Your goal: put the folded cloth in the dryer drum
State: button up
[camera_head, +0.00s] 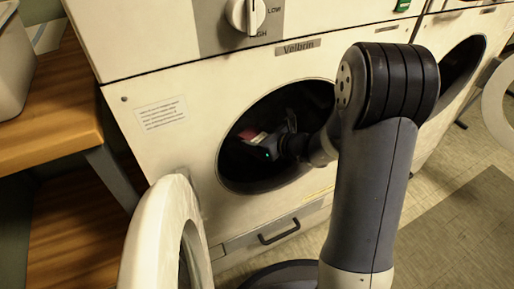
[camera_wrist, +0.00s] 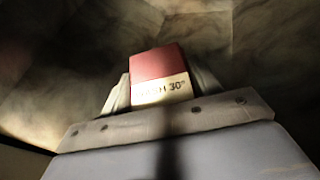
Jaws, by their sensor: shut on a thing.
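The folded cloth (camera_wrist: 158,62) is red with a cream band that reads partly "30°". It sits between the fingers of my gripper (camera_wrist: 160,92) in the wrist view, one pale finger on each side. In the head view the cloth (camera_head: 252,135) is a small red and pale patch inside the dark dryer drum (camera_head: 237,170). My gripper (camera_head: 259,143) is inside the round opening, shut on the cloth. The wrist view shows mottled drum walls (camera_wrist: 265,40) around and beyond the cloth. I cannot tell whether the cloth touches the drum.
The dryer's round door (camera_head: 150,235) stands open at the lower left. A control knob (camera_head: 245,14) is above the opening, and a drawer handle (camera_head: 279,231) below it. A wooden bench (camera_head: 45,130) is at the left. Another dryer opening (camera_head: 462,65) is at the right.

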jog(key=shift+f+b, duration=0.6)
jog(key=shift+f, duration=0.95)
jog(key=shift+f, duration=0.1)
jog(key=shift+f, duration=0.15)
jog(key=o, duration=1)
jog(key=shift+r, duration=0.2)
jog(key=shift+s+d+r, duration=0.1)
jog(key=shift+r, duration=0.1)
jog(key=p+v, duration=0.4)
jog(key=v, duration=0.7)
jog(key=shift+s+d+r, duration=0.1)
jog(key=shift+s+d, duration=0.15)
